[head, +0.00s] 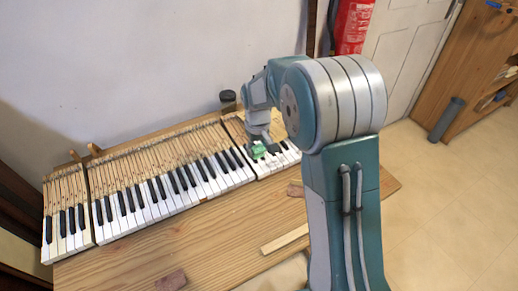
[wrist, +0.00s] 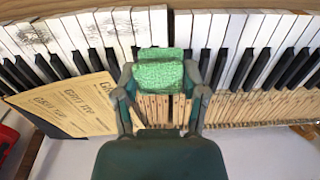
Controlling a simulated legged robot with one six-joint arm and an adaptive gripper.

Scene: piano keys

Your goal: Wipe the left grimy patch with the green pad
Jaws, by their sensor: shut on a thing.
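The green pad (head: 258,151) is held in my gripper (head: 264,141) over the right part of the keyboard. In the wrist view the pad (wrist: 158,74) sits between the two fingers, beside the gap between two keyboard sections. I cannot tell whether it touches the keys. Dark grimy smudges (wrist: 80,26) show on white keys at the upper left of the wrist view, apart from the pad. More dark marks show on keys at the far left edge (wrist: 32,38). The grime is too small to make out in the head view.
The piano keyboard (head: 150,203) lies in sections on a wooden table (head: 225,228). A tan printed card (wrist: 72,110) lies left of the gripper in the wrist view. A dark jar (head: 228,101) stands behind the keys. Wood pieces (head: 285,239) lie in front.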

